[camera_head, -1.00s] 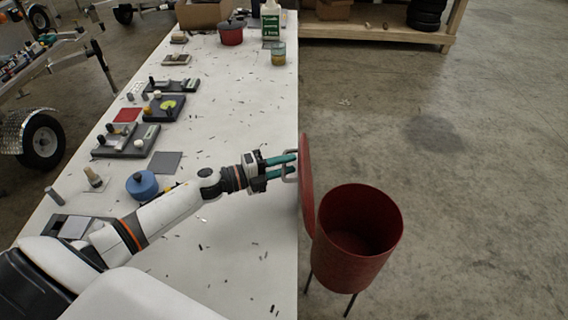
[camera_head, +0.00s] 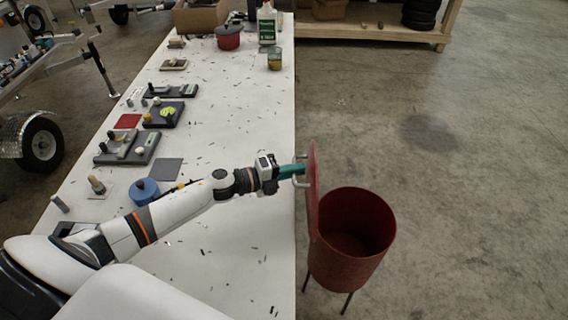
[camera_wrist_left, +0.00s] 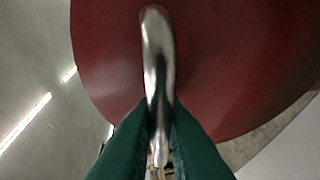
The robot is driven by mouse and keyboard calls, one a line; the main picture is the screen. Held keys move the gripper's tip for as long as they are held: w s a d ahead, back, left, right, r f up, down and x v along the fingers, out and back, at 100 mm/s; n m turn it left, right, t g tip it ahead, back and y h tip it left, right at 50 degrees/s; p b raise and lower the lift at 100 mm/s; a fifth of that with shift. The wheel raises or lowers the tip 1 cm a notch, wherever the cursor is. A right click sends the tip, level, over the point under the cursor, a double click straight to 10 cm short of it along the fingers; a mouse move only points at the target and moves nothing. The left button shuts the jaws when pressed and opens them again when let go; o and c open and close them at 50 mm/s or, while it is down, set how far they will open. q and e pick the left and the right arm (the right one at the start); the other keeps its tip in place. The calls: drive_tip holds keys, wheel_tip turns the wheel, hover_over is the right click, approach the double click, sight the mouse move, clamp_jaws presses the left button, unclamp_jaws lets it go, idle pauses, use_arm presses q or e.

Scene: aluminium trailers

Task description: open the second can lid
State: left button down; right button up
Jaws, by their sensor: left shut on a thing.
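A red can (camera_head: 352,262) on thin dark legs stands on the floor against the right edge of the table. Its round red lid (camera_head: 314,190) stands upright at the can's left side, so the can's mouth is uncovered and the inside looks empty. My left gripper (camera_head: 297,170) is at the lid's handle, over the table edge. In the left wrist view the green fingers (camera_wrist_left: 160,135) are shut on the metal handle (camera_wrist_left: 158,55), with the red lid (camera_wrist_left: 230,60) behind it. My right gripper is not in view.
The white table (camera_head: 235,110) carries a blue round pot (camera_head: 145,190), several grey boards with parts, a red pot (camera_head: 229,37), a jar (camera_head: 275,59) and a bottle (camera_head: 267,24). The floor (camera_head: 470,180) right of the can is clear.

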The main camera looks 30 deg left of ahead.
use_arm(q)
drive_tip(key=shift+w+d+r, duration=0.1)
drive_tip(key=shift+w+d, duration=0.25)
drive_tip(key=shift+d, duration=0.4)
drive_tip(key=c, duration=1.5)
unclamp_jaws()
drive_tip(key=shift+a, duration=0.1)
drive_tip(key=b+v, duration=0.3)
drive_tip(key=v, duration=0.9)
